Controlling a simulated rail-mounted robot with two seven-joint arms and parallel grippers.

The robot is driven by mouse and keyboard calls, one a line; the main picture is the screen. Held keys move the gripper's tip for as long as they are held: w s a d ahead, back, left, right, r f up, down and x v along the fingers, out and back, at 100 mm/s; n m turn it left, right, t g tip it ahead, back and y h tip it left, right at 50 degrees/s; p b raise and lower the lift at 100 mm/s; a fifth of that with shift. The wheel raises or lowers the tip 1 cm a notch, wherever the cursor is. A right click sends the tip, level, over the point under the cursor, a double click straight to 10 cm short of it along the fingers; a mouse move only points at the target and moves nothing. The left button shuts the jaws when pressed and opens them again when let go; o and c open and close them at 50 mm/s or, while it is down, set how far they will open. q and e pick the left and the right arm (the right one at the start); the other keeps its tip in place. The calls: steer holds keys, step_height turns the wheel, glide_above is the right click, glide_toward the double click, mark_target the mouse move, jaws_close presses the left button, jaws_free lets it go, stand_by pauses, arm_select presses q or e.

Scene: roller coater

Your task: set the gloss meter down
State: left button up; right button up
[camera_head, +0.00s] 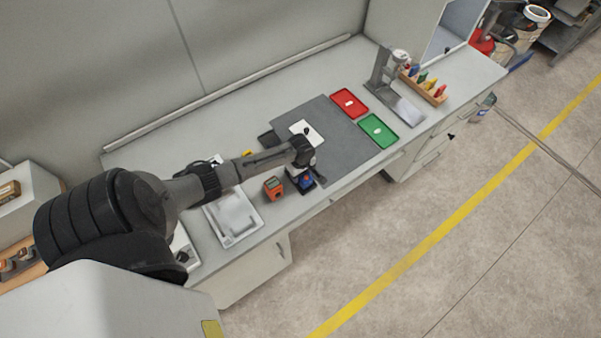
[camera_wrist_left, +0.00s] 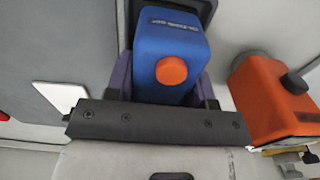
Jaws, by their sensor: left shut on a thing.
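The gloss meter is a blue box with an orange round button and a printed label, seen from close above in the left wrist view (camera_wrist_left: 168,48). In the head view it shows as a small blue body (camera_head: 305,182) near the front edge of the bench. My left gripper (camera_head: 303,178) points down and is shut on it, with a finger on each side of the box in the wrist view. Its underside is hidden, so I cannot tell whether it touches the surface below. My right gripper is in neither view.
An orange device (camera_head: 273,187) with a dark knob stands close beside the gloss meter. A metal stand (camera_head: 382,70) and a wooden rack (camera_head: 424,87) stand farther right.

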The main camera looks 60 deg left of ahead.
arm_select(q)
steer(key=o, duration=1.1)
step_height(320, 180, up, 12)
steer(key=shift+f+p, duration=0.2)
steer(key=shift+p, duration=0.15)
steer(key=s+d+f+m+t, duration=0.1)
steer(key=s+d+m, duration=0.35)
steer(key=d, duration=0.25)
steer(key=s+d+f+m, duration=0.1)
steer(key=s+d+m, duration=0.3)
steer(key=d+m, duration=0.3)
steer(key=shift+s+d+r+m+t, duration=0.45)
steer(key=shift+s+d+r+m, duration=0.85)
steer(key=shift+s+d+m, duration=0.45)
steer(key=shift+s+d+r+m+t, duration=0.4)
steer(key=shift+s+d+r+m, duration=0.85)
steer(key=shift+s+d+m, duration=0.5)
steer(key=shift+s+d+r+m+t, duration=0.45)
steer(key=shift+s+d+r+m, duration=0.95)
steer(key=shift+d, duration=0.6)
steer(key=shift+f, duration=0.1)
